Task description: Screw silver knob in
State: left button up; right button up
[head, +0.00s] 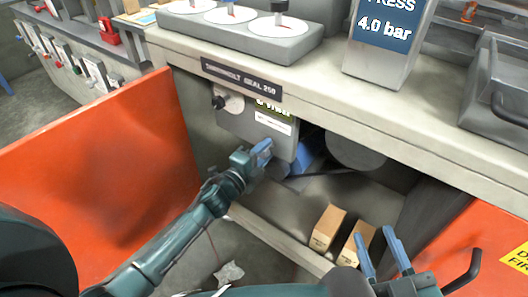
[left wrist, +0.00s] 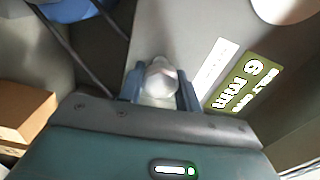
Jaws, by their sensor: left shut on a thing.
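The silver knob (left wrist: 161,78) shows in the left wrist view between the two blue fingers of my left gripper (left wrist: 160,92). Its rounded end points up in that view. In the head view my left gripper (head: 262,150) is at the lower part of the grey panel (head: 238,122), just under its labels, and the knob is hidden there. My left gripper is shut on the knob. The knob lies against or close to the panel face; how deep it sits cannot be seen. My right gripper (head: 384,256) is open and empty at the lower right.
A black knob (head: 218,102) on a pale round plate sits on the panel's left. An open orange door (head: 100,165) stands at left, another orange panel (head: 490,240) at right. Two cardboard boxes (head: 327,228) lie on the shelf below.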

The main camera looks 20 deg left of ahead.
pick_arm(q)
jog(key=shift+m, duration=0.6)
pick_arm(e)
jog(key=shift+s+a+f, duration=0.1)
jog(key=shift+f, duration=0.05)
pick_arm(q)
jog(key=shift+f, duration=0.1)
jog(key=o, duration=1)
jog(key=shift+c, duration=0.2)
jog(key=shift+s, duration=0.1)
jog(key=p+v, duration=0.2)
jog(key=v, duration=1.1)
pick_arm(e)
jog(key=shift+w+d+m+g+h, duration=0.2)
jog(key=shift+d+m+g+h, duration=0.2)
jog(key=shift+d+g+h, duration=0.15)
